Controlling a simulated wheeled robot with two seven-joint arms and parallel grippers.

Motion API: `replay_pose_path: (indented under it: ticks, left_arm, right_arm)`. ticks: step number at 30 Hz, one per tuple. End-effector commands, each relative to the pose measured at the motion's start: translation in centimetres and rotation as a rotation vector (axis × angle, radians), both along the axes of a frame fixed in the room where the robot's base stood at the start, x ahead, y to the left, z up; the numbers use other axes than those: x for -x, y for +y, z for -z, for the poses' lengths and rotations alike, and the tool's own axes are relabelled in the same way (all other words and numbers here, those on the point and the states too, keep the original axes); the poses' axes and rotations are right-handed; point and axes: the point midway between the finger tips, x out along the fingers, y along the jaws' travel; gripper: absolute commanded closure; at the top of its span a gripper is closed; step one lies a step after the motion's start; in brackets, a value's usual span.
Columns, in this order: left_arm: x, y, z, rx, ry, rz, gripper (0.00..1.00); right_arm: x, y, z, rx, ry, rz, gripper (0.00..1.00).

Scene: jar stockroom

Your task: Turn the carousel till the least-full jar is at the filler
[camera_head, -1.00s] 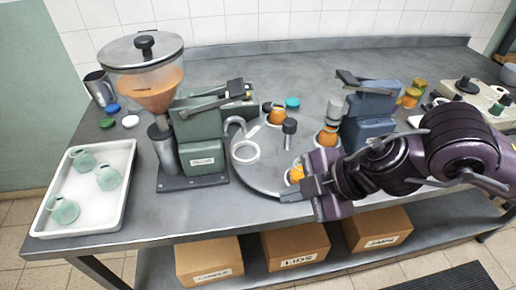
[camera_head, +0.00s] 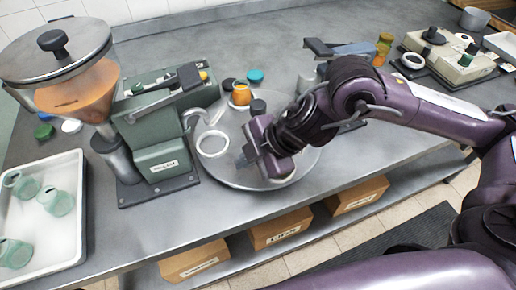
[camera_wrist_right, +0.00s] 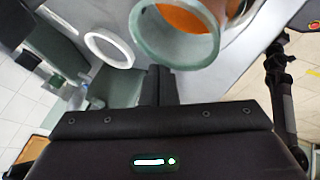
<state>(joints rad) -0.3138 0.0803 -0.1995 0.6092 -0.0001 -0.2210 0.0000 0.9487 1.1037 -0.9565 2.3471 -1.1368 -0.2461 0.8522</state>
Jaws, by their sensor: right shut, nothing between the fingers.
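The carousel (camera_head: 222,173) is a round grey disc on the bench, with a dark-topped centre post (camera_head: 258,106). The filler (camera_head: 162,150) is a green machine left of it, with a hopper of orange contents; its spout and a white ring (camera_head: 212,143) reach the disc's left side. One orange jar (camera_head: 240,94) stands at the disc's back. My right gripper (camera_head: 243,160) is shut and empty, low over the disc's front. In the wrist view an open glass jar (camera_wrist_right: 150,50) with orange inside is close to the fingers. My arm hides other jars; fill levels cannot be compared. My left gripper is out of view.
A white tray (camera_head: 75,235) with several empty greenish jars is at the left. Loose lids, including a teal one (camera_head: 255,75), lie behind the carousel. A blue-grey machine (camera_head: 340,48) stands behind my right arm.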

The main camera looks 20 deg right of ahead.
Motion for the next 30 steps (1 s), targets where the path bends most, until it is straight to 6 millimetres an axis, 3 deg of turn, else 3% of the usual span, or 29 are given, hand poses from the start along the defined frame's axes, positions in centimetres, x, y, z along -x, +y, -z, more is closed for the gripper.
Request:
replay_pose_path:
  ticks: [3, 6, 12, 30]
  left_arm:
    - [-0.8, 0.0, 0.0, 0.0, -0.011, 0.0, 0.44]
    - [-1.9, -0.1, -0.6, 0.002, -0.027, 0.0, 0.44]
    - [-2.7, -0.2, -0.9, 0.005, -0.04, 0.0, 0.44]
    - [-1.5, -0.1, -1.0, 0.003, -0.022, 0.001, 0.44]
  right_arm:
    - [-0.9, 1.2, 1.7, -0.001, 0.001, 0.0, 1.0]
    - [-2.6, 1.6, 1.4, -0.001, 0.0, 0.001, 1.0]
    - [-4.2, 2.0, 1.5, 0.001, 0.0, 0.0, 1.0]
    - [-4.6, 2.5, 1.4, 0.0, 0.0, 0.007, 1.0]
